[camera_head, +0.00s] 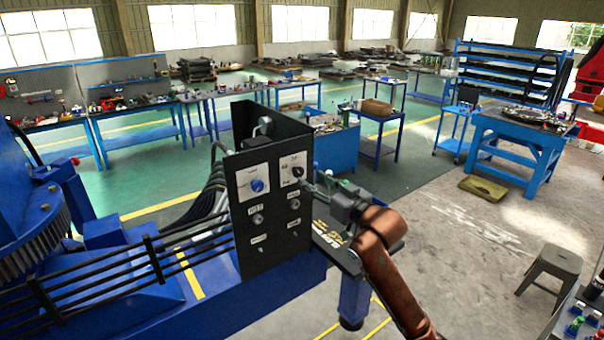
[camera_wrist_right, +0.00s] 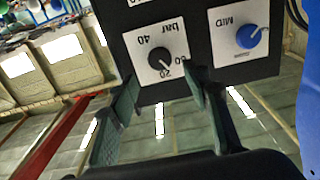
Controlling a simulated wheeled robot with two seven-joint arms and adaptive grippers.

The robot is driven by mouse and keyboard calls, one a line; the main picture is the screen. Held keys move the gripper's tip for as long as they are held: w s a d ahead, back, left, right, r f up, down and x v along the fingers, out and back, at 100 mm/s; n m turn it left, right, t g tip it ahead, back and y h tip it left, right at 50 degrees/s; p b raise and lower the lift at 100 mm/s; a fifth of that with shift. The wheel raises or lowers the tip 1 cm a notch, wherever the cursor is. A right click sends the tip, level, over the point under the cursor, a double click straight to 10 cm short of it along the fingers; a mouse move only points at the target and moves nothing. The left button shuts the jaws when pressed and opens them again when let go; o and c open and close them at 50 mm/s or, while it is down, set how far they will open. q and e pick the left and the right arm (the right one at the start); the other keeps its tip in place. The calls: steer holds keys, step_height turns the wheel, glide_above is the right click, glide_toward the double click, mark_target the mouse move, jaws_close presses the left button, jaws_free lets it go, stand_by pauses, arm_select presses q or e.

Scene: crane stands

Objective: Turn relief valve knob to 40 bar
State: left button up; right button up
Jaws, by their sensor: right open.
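The relief valve knob (camera_head: 297,171) is black and sits on a white dial plate on the upright black panel (camera_head: 245,225). In the right wrist view, which is upside down, the knob (camera_wrist_right: 162,58) has markings around it, including "40 bar" and 20. Its light mark seems to point down and right in that picture, near the 20; the exact setting is unclear. My right gripper (camera_head: 312,188) is just in front of the knob. In the wrist view its open fingers (camera_wrist_right: 163,88) stand apart, empty, with the knob beyond the gap. My left gripper is not in view.
A blue knob (camera_head: 257,185) on a second white plate is beside the black knob. Small round fittings (camera_head: 258,219) sit lower on the panel. Black hoses (camera_head: 208,200) run behind it and black rails (camera_head: 150,256) lie to the left.

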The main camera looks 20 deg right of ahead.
mark_target(300, 172)
steer(key=p+x, duration=0.1)
steer(key=x, duration=0.5)
steer(key=shift+w+a, duration=0.1)
steer(key=shift+w, duration=0.2)
steer(key=shift+f, duration=0.1)
steer(key=shift+c, duration=0.6)
steer(key=c, duration=1)
steer(key=shift+c, duration=0.2)
steer(key=shift+p, duration=0.35)
